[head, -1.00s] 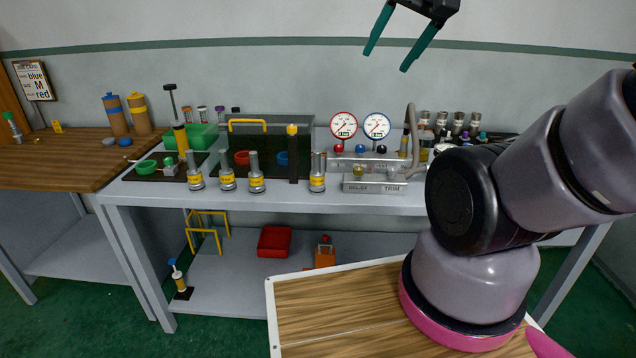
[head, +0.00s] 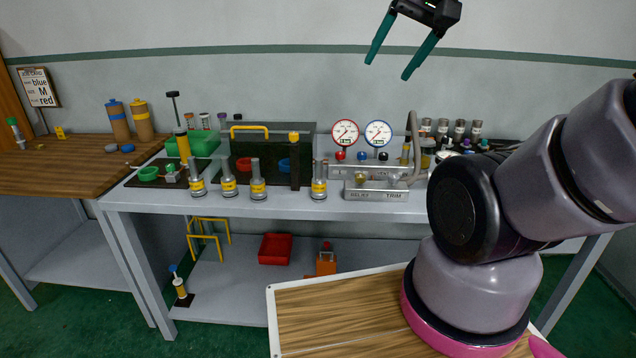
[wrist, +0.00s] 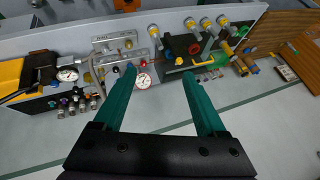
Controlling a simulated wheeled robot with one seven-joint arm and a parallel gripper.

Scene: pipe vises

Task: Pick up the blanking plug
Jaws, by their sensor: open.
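I cannot tell for sure which thing is the blanking plug; several small fittings are too small to identify. Several steel cylinders with yellow labels (head: 258,183) stand upright along the front of the grey bench (head: 235,207). Small blue and grey round pieces (head: 110,148) lie on the wooden table at the left. My gripper (head: 388,68) is open and empty, high above the bench in front of the wall. In the wrist view my gripper (wrist: 158,73) has its two green fingers apart with nothing held, and the bench is well beyond them.
A red gauge (head: 344,132) and a blue gauge (head: 378,134) stand on a manifold behind a block marked RELIEF and TRIM (head: 377,193). A green bin (head: 205,143) stands back left. A red tray (head: 275,249) lies on the lower shelf. Air around my gripper is clear.

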